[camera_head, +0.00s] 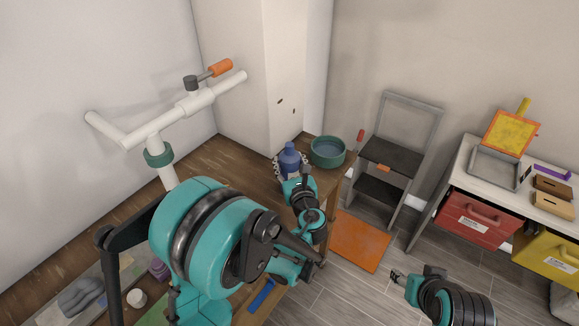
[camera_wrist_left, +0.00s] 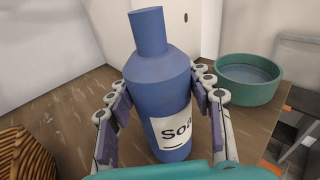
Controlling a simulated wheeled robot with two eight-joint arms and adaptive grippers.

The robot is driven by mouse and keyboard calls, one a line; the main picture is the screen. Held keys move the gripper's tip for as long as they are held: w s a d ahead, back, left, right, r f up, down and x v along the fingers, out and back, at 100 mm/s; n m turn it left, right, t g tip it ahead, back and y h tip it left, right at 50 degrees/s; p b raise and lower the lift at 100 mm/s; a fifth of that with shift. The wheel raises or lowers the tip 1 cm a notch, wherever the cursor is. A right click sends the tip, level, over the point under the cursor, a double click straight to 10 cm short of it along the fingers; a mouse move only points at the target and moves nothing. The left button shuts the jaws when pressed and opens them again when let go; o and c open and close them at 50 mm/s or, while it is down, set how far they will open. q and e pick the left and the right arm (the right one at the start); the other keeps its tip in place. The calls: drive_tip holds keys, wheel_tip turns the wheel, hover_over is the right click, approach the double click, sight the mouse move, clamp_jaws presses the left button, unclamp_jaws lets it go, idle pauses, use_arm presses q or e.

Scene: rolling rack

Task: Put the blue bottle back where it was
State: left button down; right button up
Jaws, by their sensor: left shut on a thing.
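The blue bottle (camera_head: 289,158) stands upright at the far end of the wooden table, left of a green bowl (camera_head: 327,152). In the left wrist view the bottle (camera_wrist_left: 158,75) has a white label reading "So", partly covered. My left gripper (camera_head: 290,168) is shut on the bottle, with a finger on each side of its body (camera_wrist_left: 160,112). My right gripper (camera_head: 398,275) is at the lower right, over the floor, away from the bottle. Its fingers are too small to read.
The green bowl (camera_wrist_left: 249,78) is close on the bottle's right. A woven brown object (camera_wrist_left: 25,155) is at the lower left of the wrist view. A grey step stool (camera_head: 393,155) and a drawer unit (camera_head: 455,180) stand to the right.

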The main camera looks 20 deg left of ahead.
use_arm(q)
drive_tip(key=shift+f, duration=0.1)
drive_tip(key=shift+f, duration=0.15)
drive_tip(key=c, duration=0.6)
unclamp_jaws()
drive_tip(key=shift+c, duration=0.2)
drive_tip(key=shift+s+d+r, duration=0.1)
drive_tip(key=shift+s+r, duration=0.05)
drive_tip(key=shift+r, duration=0.1)
drive_tip(key=p+v, duration=0.2)
drive_tip(key=v, duration=0.9)
drive_tip(key=shift+s+d, duration=0.15)
drive_tip(key=shift+s, duration=0.2)
